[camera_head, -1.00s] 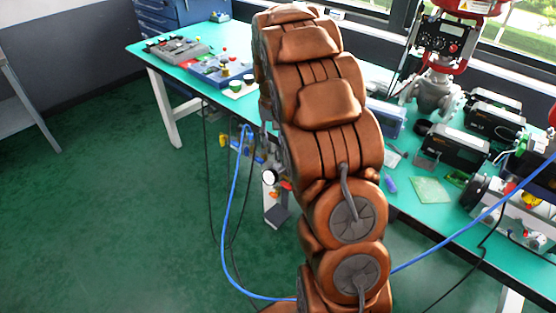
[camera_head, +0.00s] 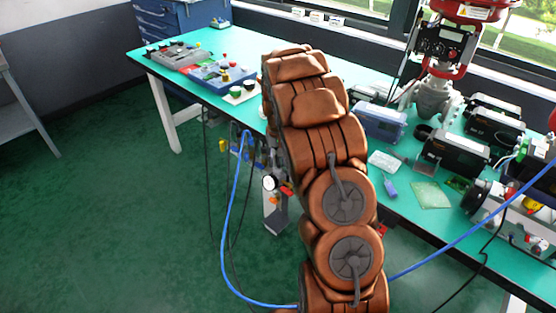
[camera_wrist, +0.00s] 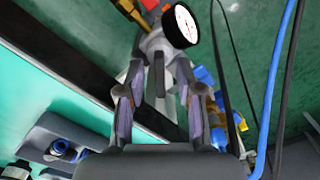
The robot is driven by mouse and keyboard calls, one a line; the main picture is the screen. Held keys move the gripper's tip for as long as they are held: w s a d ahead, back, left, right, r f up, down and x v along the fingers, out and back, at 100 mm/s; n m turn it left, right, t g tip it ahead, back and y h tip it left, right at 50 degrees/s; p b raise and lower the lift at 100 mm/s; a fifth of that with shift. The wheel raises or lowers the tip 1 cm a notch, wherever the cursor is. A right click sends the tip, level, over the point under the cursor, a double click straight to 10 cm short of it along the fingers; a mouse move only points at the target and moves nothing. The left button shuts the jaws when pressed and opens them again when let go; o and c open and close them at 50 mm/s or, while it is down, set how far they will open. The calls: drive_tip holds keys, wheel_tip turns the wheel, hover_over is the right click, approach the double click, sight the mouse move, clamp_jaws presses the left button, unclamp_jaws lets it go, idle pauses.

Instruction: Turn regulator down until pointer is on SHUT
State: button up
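The regulator (camera_wrist: 155,43) is a grey body with a white dial gauge (camera_wrist: 181,26) and a brass fitting, near the top of the wrist view. In the head view its gauge (camera_head: 269,183) shows below the bench's front edge, left of my arm. My gripper (camera_wrist: 160,72) points at the regulator, with one finger on each side of its lower grey part. The fingers are apart; I cannot tell whether they touch it. The gripper is hidden behind my arm in the head view. The valve positioner (camera_head: 440,42) stands under a red actuator at the back right; its pointer is too small to read.
The green bench (camera_head: 395,190) has its edge close to my gripper. A blue hose (camera_head: 228,215) and dark cables hang beside the regulator. Blue and grey trays (camera_head: 222,76) stand at the left, black boxes (camera_head: 455,150) at the right.

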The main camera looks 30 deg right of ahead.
drive_tip(key=shift+f, duration=0.4)
clamp_jaws()
